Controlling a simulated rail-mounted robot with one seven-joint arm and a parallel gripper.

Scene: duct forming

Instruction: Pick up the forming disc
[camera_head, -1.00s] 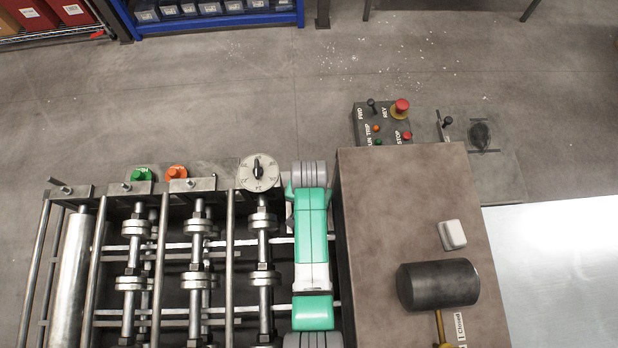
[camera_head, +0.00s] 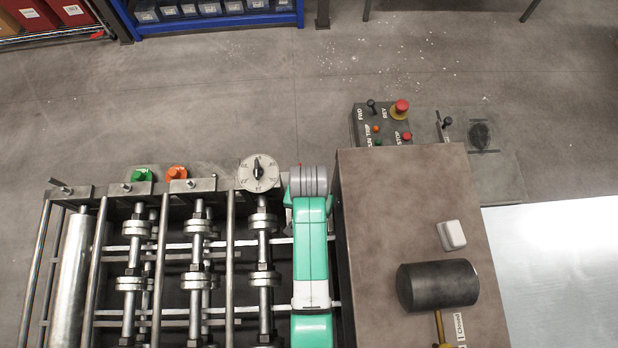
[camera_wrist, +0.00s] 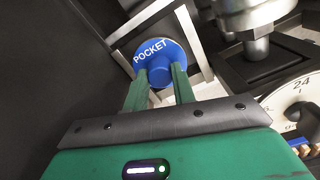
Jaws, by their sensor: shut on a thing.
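The forming disc, a blue round piece with a raised hub and a white POCKET label (camera_wrist: 155,48), is in the upper middle of the wrist view. My gripper (camera_wrist: 161,73) has its two green fingers on either side of the blue hub, shut on it. The disc is framed by a pale square metal frame (camera_wrist: 197,47); whether it touches the frame cannot be told. In the head view, the disc and my gripper are not visible; only my arm shows beside the roller machine (camera_head: 198,250).
A numbered dial (camera_head: 245,178) stands by the machine's upper edge and close on the right in the wrist view. The brown table (camera_head: 385,220) right of my arm holds a black mallet (camera_head: 435,285) and a pale block (camera_head: 452,235). A control box (camera_head: 365,133) stands behind it.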

